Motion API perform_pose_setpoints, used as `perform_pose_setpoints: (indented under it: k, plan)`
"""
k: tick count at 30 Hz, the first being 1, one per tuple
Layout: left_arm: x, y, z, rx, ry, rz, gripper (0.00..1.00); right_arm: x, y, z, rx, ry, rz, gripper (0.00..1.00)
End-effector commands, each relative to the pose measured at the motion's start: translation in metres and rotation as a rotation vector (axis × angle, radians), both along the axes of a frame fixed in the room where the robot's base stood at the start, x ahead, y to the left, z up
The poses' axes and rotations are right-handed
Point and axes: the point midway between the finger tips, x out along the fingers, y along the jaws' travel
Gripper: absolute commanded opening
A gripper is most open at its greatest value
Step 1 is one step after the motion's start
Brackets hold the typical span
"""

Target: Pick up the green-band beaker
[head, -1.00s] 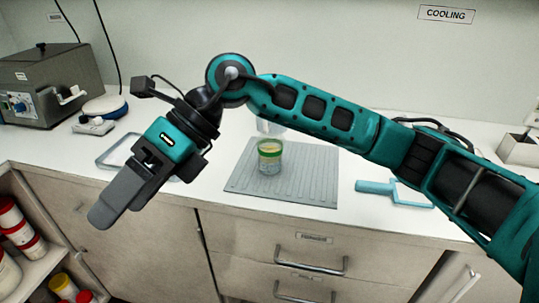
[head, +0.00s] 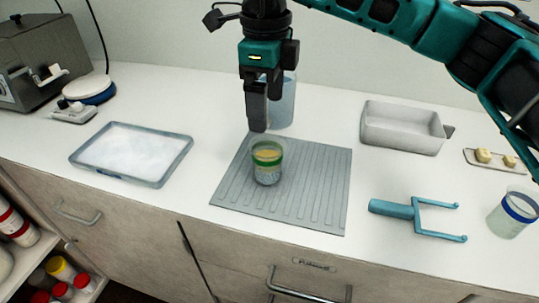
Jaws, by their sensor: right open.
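The green-band beaker (head: 267,163) is clear glass with a green band and yellowish contents. It stands upright on the grey ribbed mat (head: 315,205) in the middle of the counter. My right gripper (head: 257,126) points down just above and behind the beaker's rim. Whether the fingertips touch the rim cannot be told. My left gripper is out of view.
A clear beaker (head: 285,103) stands close behind my right gripper. A blue-band beaker (head: 512,213), a blue forked tool (head: 392,209) and a grey tray (head: 400,133) are to the right. A shallow tray (head: 130,153) of white material is at left. The counter's front strip is clear.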

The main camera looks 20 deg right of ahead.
Motion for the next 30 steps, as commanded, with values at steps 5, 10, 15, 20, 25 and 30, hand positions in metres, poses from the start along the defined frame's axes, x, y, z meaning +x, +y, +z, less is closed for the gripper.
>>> perform_pose_setpoints:
  k: [5, 10, 15, 20, 25, 30]
  plan:
    - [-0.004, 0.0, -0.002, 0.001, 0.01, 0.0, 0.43, 0.0, 0.0, -0.036, 0.0, 0.004, 0.001, 0.9]
    - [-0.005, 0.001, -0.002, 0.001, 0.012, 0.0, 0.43, 0.0, 0.0, -0.053, 0.001, 0.001, 0.001, 0.9]
    - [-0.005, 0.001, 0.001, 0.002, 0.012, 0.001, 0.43, 0.002, -0.001, -0.067, 0.001, 0.004, -0.001, 0.9]
    - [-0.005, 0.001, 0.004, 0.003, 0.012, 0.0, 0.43, 0.007, -0.003, -0.092, 0.001, 0.003, 0.0, 0.9]
    - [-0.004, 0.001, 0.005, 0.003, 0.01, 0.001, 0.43, 0.007, -0.003, -0.107, 0.003, 0.002, 0.001, 0.9]
    - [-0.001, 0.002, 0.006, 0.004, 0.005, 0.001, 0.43, 0.007, -0.003, -0.108, 0.002, 0.0, 0.001, 0.9]
